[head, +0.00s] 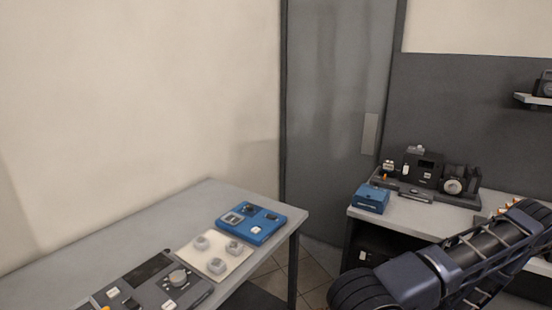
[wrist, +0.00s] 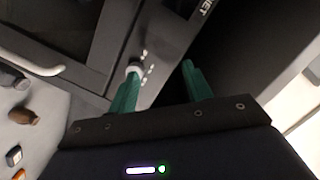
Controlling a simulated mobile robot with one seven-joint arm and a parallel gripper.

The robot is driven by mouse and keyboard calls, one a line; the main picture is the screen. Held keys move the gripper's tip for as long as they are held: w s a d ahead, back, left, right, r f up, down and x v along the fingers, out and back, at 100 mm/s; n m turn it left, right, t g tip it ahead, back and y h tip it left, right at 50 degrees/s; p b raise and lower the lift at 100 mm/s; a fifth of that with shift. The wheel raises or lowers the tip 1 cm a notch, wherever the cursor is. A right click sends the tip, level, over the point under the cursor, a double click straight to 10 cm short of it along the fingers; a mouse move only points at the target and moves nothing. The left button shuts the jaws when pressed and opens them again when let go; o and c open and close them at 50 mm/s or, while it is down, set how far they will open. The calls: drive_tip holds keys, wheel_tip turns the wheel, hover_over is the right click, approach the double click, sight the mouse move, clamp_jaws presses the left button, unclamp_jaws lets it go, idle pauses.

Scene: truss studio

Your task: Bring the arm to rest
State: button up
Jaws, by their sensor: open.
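My gripper (wrist: 160,68) shows in the wrist view with its two green fingers apart and nothing between them. A dark panel with a round pale knob (wrist: 133,68) lies beyond the fingers; the left fingertip overlaps the knob in the picture, and I cannot tell whether they touch. In the head view, my arm (head: 450,270) reaches in from the lower right corner, in front of the right-hand bench. The gripper itself cannot be made out in the head view.
A grey table (head: 150,225) at left bears a blue panel (head: 262,232), a cream board (head: 222,264) and a dark control panel (head: 125,290). The right bench (head: 405,212) holds a blue box (head: 370,198) and dark equipment (head: 425,170). Tiled floor shows between them.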

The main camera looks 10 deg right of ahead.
drive_tip(key=w+a+r+n+g+y, duration=0.2)
drive_tip(key=w+a+r+n+y, duration=0.15)
drive_tip(key=w+r, duration=0.4)
drive_tip(key=w+a+r+n+g+y, duration=0.1)
drive_tip(key=w+a+r+n+y, duration=0.1)
drive_tip(key=w+a+r+n, duration=0.45)
drive_tip(key=w+a+r+n+g+y, duration=0.1)
drive_tip(key=w+a+r+g, duration=0.15)
drive_tip(key=a+r, duration=0.65)
drive_tip(key=w+a+r+n+g, duration=0.1)
drive_tip(key=w+a+r+n, duration=0.15)
drive_tip(key=a+r, duration=0.6)
drive_tip(key=s+a+r+g, duration=0.1)
drive_tip(key=s+a+r, duration=0.2)
drive_tip(key=a+r, duration=0.5)
drive_tip(key=s+a+r+g, duration=0.1)
drive_tip(key=s+a+r, duration=0.3)
drive_tip(key=r, duration=0.6)
drive_tip(key=s+a+r+n+y, duration=0.1)
drive_tip(key=s+a+r, duration=0.3)
drive_tip(key=s+a, duration=0.2)
drive_tip(key=s+a+r+n+y, duration=0.2)
drive_tip(key=s+a+r, duration=0.1)
drive_tip(key=s+a, duration=0.4)
drive_tip(key=shift+s+r, duration=0.35)
drive_tip(key=shift+s, duration=0.5)
